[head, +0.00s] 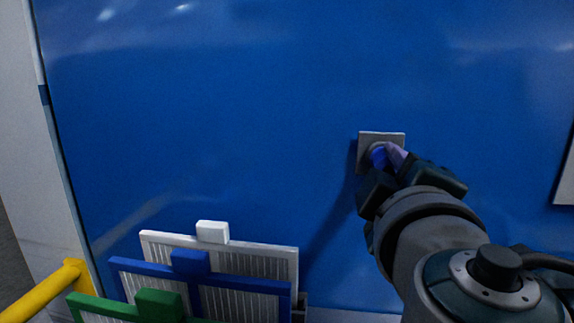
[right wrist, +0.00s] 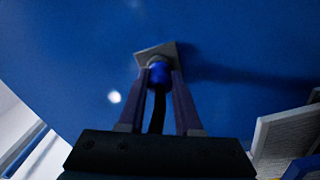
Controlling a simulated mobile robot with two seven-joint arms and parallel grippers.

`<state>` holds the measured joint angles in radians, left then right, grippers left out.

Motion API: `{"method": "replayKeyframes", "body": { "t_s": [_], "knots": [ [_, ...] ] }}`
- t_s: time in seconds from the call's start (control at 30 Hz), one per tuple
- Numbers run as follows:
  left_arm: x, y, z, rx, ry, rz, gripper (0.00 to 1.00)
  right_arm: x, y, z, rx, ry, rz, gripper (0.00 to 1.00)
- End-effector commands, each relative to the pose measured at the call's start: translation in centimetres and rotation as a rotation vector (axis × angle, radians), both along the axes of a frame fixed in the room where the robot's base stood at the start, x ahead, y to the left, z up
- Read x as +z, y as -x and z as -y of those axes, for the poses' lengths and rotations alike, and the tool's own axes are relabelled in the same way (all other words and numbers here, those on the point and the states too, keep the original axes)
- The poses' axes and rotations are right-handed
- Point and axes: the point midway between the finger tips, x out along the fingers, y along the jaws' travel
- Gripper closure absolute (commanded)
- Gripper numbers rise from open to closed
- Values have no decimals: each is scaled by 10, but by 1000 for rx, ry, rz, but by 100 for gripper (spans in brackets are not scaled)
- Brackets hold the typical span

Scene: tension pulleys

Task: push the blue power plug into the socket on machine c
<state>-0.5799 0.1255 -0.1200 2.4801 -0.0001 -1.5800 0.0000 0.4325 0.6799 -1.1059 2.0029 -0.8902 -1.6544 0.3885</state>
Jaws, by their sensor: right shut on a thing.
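The blue power plug (head: 378,157) is at the grey square socket plate (head: 366,139) on the blue machine panel (head: 230,110). My right gripper (head: 388,160) is shut on the plug, which also shows between the two fingers in the right wrist view (right wrist: 159,74). In that view the plug's front end meets the socket plate (right wrist: 150,52), and a dark cable runs back from it between the fingers. The fingers hide part of the plug, and I cannot tell how deep it sits. My left gripper is not in view.
Framed filter panels with white (head: 212,232), blue (head: 190,262) and green (head: 159,304) handles stand at the lower left. A yellow rail (head: 45,292) is in the left corner. A pale panel edge (head: 566,175) shows at the right. The blue surface around the socket is clear.

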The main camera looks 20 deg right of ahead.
Motion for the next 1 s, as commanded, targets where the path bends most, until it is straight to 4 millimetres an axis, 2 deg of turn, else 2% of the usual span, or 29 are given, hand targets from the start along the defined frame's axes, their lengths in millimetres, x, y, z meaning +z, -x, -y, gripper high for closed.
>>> {"method": "replayKeyframes", "body": {
  "t_s": [0.03,0.07,0.37,0.67,0.77,1.0],
  "knots": [
    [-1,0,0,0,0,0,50,0,-1,1,0,0,1,100],
    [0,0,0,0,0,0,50,0,-1,1,0,0,1,65],
    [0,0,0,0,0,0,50,0,-1,1,0,1,0,32],
    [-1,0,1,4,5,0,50,-1,2,-1,1,-1,-2,32],
    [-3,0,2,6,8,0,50,-2,11,-8,2,-1,-2,32],
    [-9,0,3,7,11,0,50,-3,51,-32,3,-6,-4,32]
  ]
}}
